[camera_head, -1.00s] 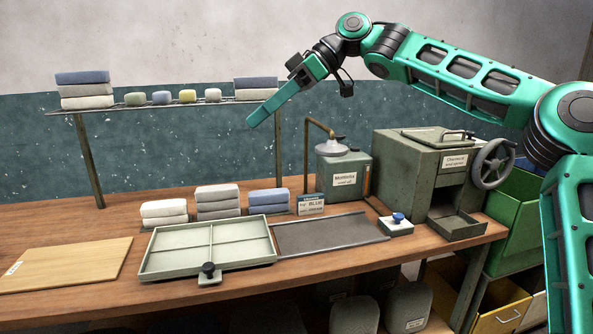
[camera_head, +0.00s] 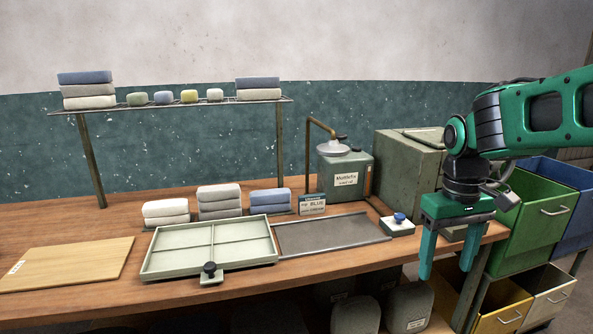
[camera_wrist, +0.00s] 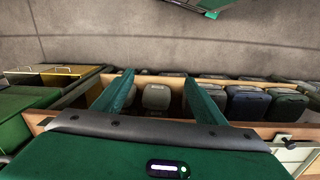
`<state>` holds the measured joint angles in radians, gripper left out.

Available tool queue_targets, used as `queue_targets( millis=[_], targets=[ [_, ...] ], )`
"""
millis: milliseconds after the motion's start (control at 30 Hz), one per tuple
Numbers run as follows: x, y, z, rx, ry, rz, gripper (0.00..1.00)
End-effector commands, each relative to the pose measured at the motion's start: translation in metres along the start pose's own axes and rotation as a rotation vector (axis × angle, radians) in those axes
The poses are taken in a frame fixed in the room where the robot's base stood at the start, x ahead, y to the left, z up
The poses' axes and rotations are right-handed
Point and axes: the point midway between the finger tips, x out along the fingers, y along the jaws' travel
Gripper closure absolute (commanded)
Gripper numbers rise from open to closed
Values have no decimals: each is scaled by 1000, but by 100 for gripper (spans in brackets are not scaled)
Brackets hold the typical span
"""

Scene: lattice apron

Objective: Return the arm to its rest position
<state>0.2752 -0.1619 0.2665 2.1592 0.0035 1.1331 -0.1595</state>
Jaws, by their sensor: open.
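My gripper (camera_head: 447,272) is at the right of the head view, pointing down in front of the right end of the wooden table (camera_head: 330,262). Its two green fingers are spread apart with nothing between them. In the wrist view my gripper (camera_wrist: 158,95) also shows open and empty, with several rounded containers (camera_wrist: 156,97) on a low shelf beyond the fingers.
On the table stand a divided tray (camera_head: 160,262), a dark flat plate (camera_head: 330,234), a wooden board (camera_head: 70,265), folded towels (camera_head: 219,202) and a labelled canister (camera_head: 343,178). Green (camera_head: 530,225) and yellow (camera_head: 502,305) bins stand at the right, close to my gripper.

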Motion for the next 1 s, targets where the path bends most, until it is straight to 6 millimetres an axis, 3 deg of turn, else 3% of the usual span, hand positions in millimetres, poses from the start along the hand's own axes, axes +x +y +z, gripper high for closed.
queue_targets(
  millis=[100, 200, 300, 400, 567, 1000],
  targets=[
    [13, 42, 64, 219, -1, 16, 35],
    [28, 64, 115, 390, -1, 9, 35],
    [44, 76, 158, 529, -3, -12, 35],
    [57, 80, 188, 626, -5, -34, 35],
    [68, 79, 209, 696, -8, -54, 35],
    [68, 79, 210, 699, -8, -54, 35]
  ],
)
